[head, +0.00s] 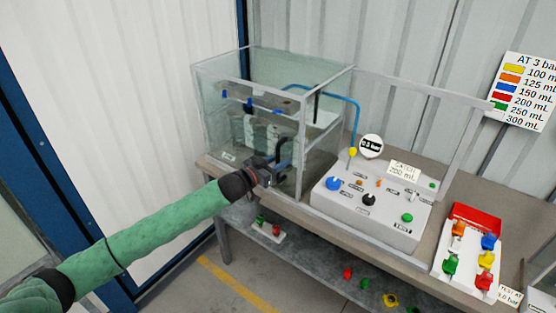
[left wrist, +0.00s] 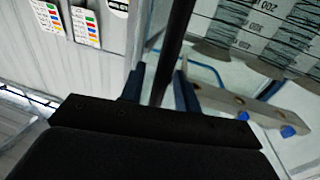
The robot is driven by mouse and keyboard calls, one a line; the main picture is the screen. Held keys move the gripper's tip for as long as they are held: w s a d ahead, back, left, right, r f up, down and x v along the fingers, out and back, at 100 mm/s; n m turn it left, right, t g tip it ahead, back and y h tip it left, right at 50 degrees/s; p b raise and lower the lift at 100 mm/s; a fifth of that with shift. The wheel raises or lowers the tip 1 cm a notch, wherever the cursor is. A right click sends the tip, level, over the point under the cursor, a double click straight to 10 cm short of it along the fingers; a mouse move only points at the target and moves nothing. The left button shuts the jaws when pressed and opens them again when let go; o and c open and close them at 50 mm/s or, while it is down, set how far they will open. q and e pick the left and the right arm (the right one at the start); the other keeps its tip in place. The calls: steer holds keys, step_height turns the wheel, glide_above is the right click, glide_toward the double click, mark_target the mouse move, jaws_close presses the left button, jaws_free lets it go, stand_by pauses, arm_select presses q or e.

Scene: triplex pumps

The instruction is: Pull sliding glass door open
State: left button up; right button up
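The glass case (head: 228,80) stands on the left end of the bench, with its sliding glass door (head: 318,133) in the front side. A dark upright handle bar (left wrist: 176,38) runs between my left gripper's fingers in the left wrist view. My left gripper (head: 279,158) is at the front of the case; its blue fingers (left wrist: 157,90) stand apart on either side of the bar. A gap shows between the bar and the left finger; the right finger is close to it, and contact cannot be told. My right gripper is not in view.
An empty metal frame (head: 425,84) extends right from the case, behind a control box (head: 372,208) with knobs. A tray (head: 470,215) with coloured parts lies at the right. Several coloured parts are below the bench. Printed cards hang on the wall.

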arm_select(q)
jaws_close()
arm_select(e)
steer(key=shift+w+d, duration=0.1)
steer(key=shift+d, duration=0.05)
arm_select(q)
steer(key=shift+s+d, duration=0.1)
